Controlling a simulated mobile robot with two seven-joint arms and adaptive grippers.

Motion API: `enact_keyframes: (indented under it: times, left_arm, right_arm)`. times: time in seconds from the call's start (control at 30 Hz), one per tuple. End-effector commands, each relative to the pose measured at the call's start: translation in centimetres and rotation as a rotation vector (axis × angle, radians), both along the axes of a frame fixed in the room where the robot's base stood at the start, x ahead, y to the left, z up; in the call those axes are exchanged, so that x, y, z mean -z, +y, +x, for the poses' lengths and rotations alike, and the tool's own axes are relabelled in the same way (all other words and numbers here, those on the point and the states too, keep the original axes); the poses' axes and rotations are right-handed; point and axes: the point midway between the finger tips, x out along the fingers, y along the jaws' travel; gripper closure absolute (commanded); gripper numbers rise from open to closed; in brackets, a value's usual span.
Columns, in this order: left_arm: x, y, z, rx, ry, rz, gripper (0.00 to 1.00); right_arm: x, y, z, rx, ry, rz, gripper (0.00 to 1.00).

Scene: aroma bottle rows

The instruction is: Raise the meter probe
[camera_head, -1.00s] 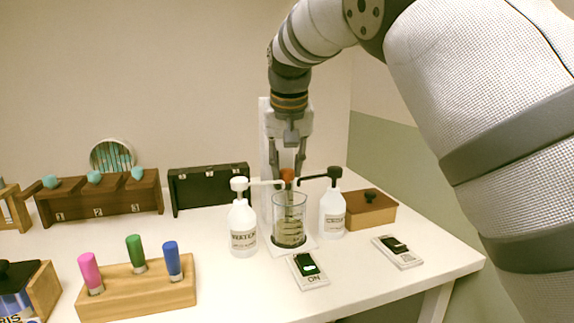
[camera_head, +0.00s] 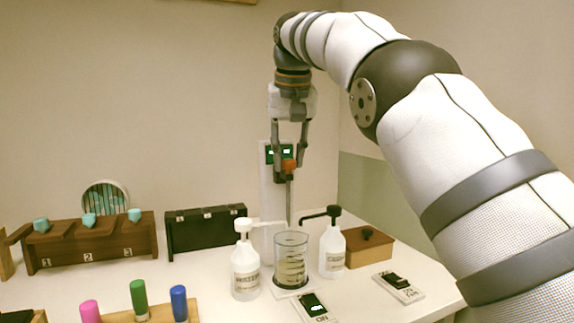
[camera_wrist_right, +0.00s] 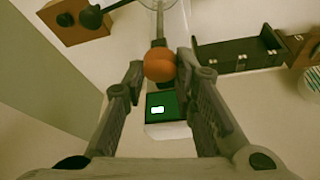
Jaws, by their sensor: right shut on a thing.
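My right gripper (camera_head: 289,165) is shut on the orange knob of the meter probe (camera_head: 289,192). The probe hangs upright, its thin grey tip just above the rim of the glass beaker (camera_head: 290,262). The beaker holds a murky liquid with dark bands and stands on a white base. In the right wrist view the orange knob (camera_wrist_right: 159,65) sits between the fingers, with a green meter display (camera_wrist_right: 166,106) behind it. The display tops a white post (camera_head: 266,205) behind the beaker. My left gripper is not in view.
White pump bottles stand left (camera_head: 245,268) and right (camera_head: 332,250) of the beaker. Two switch pads (camera_head: 315,308) (camera_head: 398,287) lie in front. A brown box (camera_head: 368,247) is at right, and a black case (camera_head: 205,230) is behind. Pens stand in a wooden block at front left.

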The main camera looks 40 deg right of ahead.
Motion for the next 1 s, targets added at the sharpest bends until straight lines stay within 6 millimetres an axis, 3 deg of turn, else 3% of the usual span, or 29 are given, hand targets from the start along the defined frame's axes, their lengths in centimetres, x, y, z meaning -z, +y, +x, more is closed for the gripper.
enact_keyframes:
  times: [0.2,0.23,0.3,0.77,0.87,1.0]
  left_arm:
    - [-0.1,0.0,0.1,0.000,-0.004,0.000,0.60]
    - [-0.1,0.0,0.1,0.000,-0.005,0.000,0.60]
    - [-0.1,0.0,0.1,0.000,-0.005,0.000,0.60]
    - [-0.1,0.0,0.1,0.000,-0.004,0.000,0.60]
    - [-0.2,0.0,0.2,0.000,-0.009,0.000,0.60]
    - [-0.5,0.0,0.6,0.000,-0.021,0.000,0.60]
  right_arm:
    - [-0.7,0.0,0.0,-0.001,-0.017,-0.004,1.00]
    - [-0.7,0.0,0.0,-0.001,-0.018,-0.004,0.68]
    - [-0.7,0.0,0.0,-0.001,-0.017,-0.004,0.54]
    - [-0.3,0.0,0.0,-0.001,-0.010,-0.002,0.54]
    - [0.5,0.0,0.0,-0.002,-0.009,-0.001,0.54]
    - [3.2,0.0,-0.1,-0.002,-0.006,-0.002,0.54]
